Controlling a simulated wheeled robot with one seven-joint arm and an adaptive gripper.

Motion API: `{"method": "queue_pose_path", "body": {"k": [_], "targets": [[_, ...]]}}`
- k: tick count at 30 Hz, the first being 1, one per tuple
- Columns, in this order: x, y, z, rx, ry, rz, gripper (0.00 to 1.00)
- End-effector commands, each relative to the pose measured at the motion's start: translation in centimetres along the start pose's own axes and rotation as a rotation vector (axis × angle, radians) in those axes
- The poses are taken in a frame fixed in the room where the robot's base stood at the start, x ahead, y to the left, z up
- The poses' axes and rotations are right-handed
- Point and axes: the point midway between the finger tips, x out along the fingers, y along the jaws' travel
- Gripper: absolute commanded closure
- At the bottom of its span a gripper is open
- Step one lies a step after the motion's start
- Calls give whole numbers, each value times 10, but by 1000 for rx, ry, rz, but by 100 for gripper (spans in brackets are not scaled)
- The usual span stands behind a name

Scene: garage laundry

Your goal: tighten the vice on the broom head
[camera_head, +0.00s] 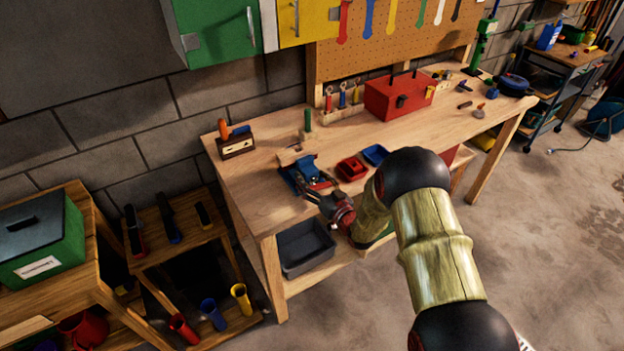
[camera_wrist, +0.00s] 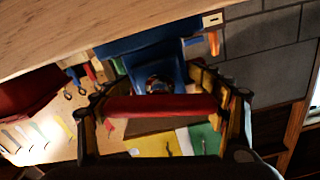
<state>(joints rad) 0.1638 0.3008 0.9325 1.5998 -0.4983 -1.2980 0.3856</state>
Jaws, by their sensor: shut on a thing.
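The blue vice (camera_head: 304,168) sits at the front left edge of the wooden workbench. It also shows in the wrist view (camera_wrist: 150,72), with a round dark metal part in its middle. My gripper (camera_head: 322,190) is at the front side of the vice. In the wrist view my gripper (camera_wrist: 163,108) is shut on a red bar (camera_wrist: 160,107), which looks like the vice handle and lies across between the fingers. A pale wooden block (camera_head: 290,154) lies behind the vice; I cannot tell whether it is the broom head or whether the jaws touch it.
A red tray (camera_head: 351,168) and a blue tray (camera_head: 376,154) lie right of the vice on the workbench (camera_head: 245,187). A red toolbox (camera_head: 385,98) stands farther back. A dark grey bin (camera_head: 304,248) is below the bench top. Open floor lies to the right.

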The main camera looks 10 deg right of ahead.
Motion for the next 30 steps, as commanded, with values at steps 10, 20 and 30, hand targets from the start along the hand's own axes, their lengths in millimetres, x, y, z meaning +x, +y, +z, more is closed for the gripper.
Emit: {"method": "queue_pose_path", "body": {"k": [10, 20, 30], "targets": [[0, 0, 0, 58, 0, 0, 54], [0, 0, 0, 57, 0, 0, 26], [0, 0, 0, 55, 0, 0, 7]]}}
